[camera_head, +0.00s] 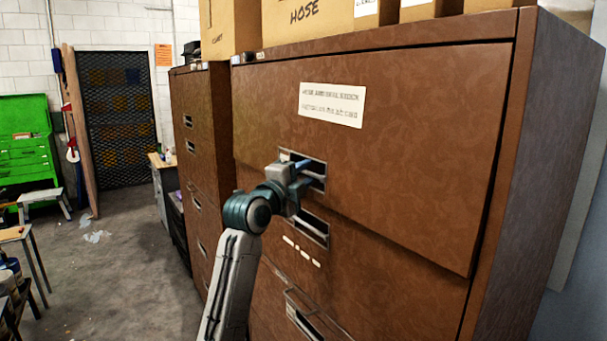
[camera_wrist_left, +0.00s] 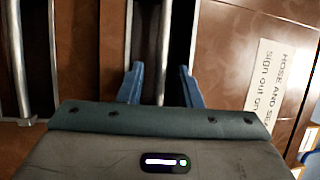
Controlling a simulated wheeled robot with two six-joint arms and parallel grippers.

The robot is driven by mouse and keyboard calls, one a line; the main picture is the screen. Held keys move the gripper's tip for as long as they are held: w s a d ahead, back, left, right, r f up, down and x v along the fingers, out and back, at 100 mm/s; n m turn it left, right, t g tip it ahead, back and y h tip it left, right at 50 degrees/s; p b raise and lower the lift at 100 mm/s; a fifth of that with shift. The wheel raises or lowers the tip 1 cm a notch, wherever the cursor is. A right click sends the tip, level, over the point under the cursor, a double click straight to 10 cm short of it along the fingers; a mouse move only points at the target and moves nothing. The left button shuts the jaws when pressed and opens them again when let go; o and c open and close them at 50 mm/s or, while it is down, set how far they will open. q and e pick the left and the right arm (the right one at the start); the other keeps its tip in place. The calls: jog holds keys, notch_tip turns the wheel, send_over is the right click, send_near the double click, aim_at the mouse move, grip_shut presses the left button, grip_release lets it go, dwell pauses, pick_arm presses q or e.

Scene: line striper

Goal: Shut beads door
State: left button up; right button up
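A brown metal cabinet (camera_head: 520,190) fills the right of the head view. Its large top door (camera_head: 420,130) carries a white label (camera_head: 332,104); a dark gap runs along its right edge, so it looks slightly out from the frame. No word "beads" is readable on it. My left gripper (camera_head: 299,180) is at the recessed handle low on this door. In the left wrist view its blue fingers (camera_wrist_left: 160,82) are apart, one on each side of a metal handle bar (camera_wrist_left: 162,45), with space around the bar. The label also shows there (camera_wrist_left: 280,85). My right gripper is not in view.
Cardboard boxes (camera_head: 315,20) stand on the cabinet. Below the top door are further drawer fronts with recessed handles (camera_head: 302,318). A second brown cabinet (camera_head: 200,110) stands to the left. The grey floor (camera_head: 130,260) is mostly open; a green tool chest (camera_head: 28,150) is at far left.

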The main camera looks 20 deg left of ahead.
pick_arm(q)
jog(key=shift+c, duration=0.4)
grip_shut()
jog(key=shift+w+d+f+t+b, duration=0.25)
jog(key=shift+w+d+t+b, duration=0.1)
jog(key=shift+b, duration=0.55)
jog(key=shift+w+d+b, duration=0.15)
jog(key=shift+w+b, duration=0.1)
jog(key=shift+b, duration=0.1)
jog(key=shift+r, duration=0.15)
jog(key=shift+c, duration=1.5)
grip_release()
jog(key=o, duration=0.3)
jog(key=shift+o, duration=0.4)
jog(key=shift+w+d, duration=0.1)
jog(key=shift+w, duration=0.05)
